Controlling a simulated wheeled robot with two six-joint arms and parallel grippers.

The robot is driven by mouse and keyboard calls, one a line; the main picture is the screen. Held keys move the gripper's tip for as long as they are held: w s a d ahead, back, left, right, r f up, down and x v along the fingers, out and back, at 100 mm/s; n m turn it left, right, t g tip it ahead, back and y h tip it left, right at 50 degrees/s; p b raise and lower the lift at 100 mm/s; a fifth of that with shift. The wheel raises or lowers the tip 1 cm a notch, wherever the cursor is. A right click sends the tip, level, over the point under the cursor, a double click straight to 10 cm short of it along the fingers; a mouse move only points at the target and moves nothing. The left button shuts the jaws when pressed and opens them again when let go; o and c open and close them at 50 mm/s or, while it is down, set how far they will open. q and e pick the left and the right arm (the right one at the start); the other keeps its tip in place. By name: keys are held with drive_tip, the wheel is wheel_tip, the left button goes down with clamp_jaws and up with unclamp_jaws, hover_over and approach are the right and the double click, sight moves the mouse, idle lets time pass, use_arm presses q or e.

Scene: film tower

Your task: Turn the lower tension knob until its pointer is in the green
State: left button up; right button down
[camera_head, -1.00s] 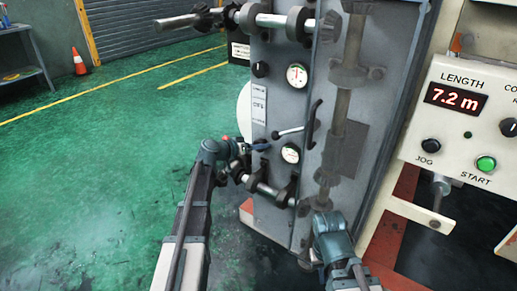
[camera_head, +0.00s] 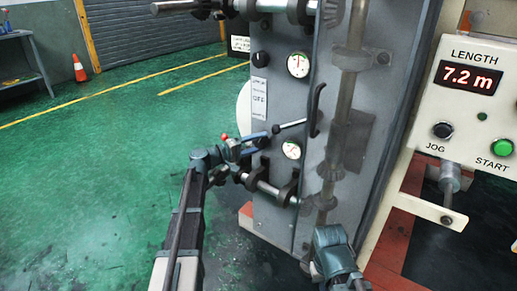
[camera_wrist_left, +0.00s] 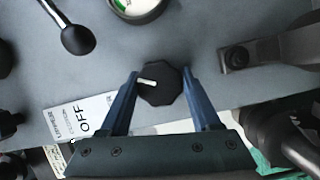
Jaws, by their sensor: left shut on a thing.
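The lower tension knob (camera_wrist_left: 160,86) is black and faceted, with a white pointer line aimed left in the left wrist view. My left gripper (camera_head: 259,138) has its blue fingers on either side of it and is shut on it; in the head view they mostly hide it. The lower dial (camera_head: 291,150) is a white round gauge right of the gripper; its needle is too small to read against the green. In the left wrist view the dial (camera_wrist_left: 136,10) is cut by the top edge, with a green band showing. My right arm is at the bottom; its gripper's jaws are not clear.
A lever (camera_head: 290,126) with a black ball end (camera_wrist_left: 77,40) is close to the gripper. An upper knob (camera_head: 260,59) and upper dial (camera_head: 298,64) sit above. A shaft (camera_head: 265,187) sticks out below. Green floor is open to the left.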

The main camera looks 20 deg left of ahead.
use_arm(q)
drive_tip(key=n+t+b, duration=0.1)
drive_tip(key=n+b, duration=0.1)
drive_tip(key=n, duration=0.1)
drive_tip(key=shift+f+h, duration=0.2)
drive_tip(key=shift+h, duration=0.1)
drive_tip(key=shift+r+n+t+b, duration=0.15)
drive_tip(key=shift+n+t+b, duration=0.8)
drive_tip(key=shift+n, duration=0.95)
drive_tip(key=o, duration=1.3)
drive_tip(key=shift+o, duration=0.2)
drive_tip(key=shift+b, duration=0.3)
drive_tip(key=b+v, duration=0.3)
drive_tip(key=v, duration=1)
drive_tip(key=shift+s+a, duration=0.3)
